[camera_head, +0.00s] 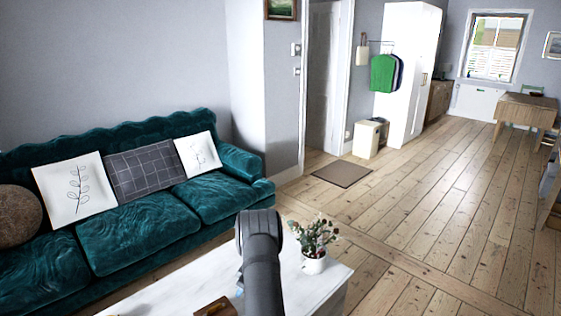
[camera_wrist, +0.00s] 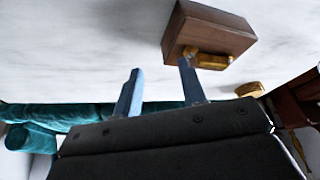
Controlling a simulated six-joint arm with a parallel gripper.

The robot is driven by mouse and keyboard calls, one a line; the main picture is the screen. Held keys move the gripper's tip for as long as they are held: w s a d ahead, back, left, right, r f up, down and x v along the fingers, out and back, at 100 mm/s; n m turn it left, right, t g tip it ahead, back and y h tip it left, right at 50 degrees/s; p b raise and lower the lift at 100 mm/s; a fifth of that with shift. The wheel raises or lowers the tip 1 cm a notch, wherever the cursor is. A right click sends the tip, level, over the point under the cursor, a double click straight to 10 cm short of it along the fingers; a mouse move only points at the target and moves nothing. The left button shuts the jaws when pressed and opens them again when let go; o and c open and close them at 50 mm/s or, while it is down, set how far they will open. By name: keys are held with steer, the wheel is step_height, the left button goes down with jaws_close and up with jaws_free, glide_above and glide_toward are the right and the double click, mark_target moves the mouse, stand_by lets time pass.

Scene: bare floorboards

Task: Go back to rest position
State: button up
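My gripper (camera_wrist: 160,72) shows in the wrist view with two blue fingers spread apart and nothing between them. The right finger's tip overlaps a brown wooden box (camera_wrist: 212,32) with a gold-coloured part; I cannot tell if they touch. In the head view my dark arm (camera_head: 260,255) reaches over the white table (camera_head: 170,297), and its gripper is mostly hidden behind it. A brown wooden object (camera_head: 215,307) is partly cut off at the bottom edge of that view.
A potted plant (camera_head: 314,262) stands on the table just right of my arm. A teal sofa (camera_head: 140,235) with cushions is behind the table to the left. A small gold-coloured object (camera_wrist: 250,89) shows in the wrist view. Open floorboards (camera_head: 440,215) lie to the right.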

steer(key=d+m, duration=0.1)
steer(key=w+d+m+t, duration=0.1)
steer(key=m, duration=0.1)
steer(key=d+m+h, duration=0.1)
steer(key=d+m, duration=0.1)
steer(key=shift+w+d+t, duration=0.1)
steer(key=shift+w+t, duration=0.2)
steer(key=shift+s+a+r+n+g+y, duration=0.2)
steer(key=shift+s+a+n+g, duration=0.65)
steer(key=shift+a+n, duration=1.35)
steer(key=shift+s+a+r+n+g+y, duration=0.15)
steer(key=shift+s+a+n+g, duration=0.6)
steer(key=shift+a+n, duration=1.45)
steer(key=shift+s+a+r+n+g+y, duration=0.2)
steer(key=shift+s+a+n+g, duration=0.65)
steer(key=shift+a+n, duration=1.35)
steer(key=shift+w+d+n, duration=0.15)
steer(key=shift+d+n, duration=0.25)
steer(key=shift+d, duration=0.15)
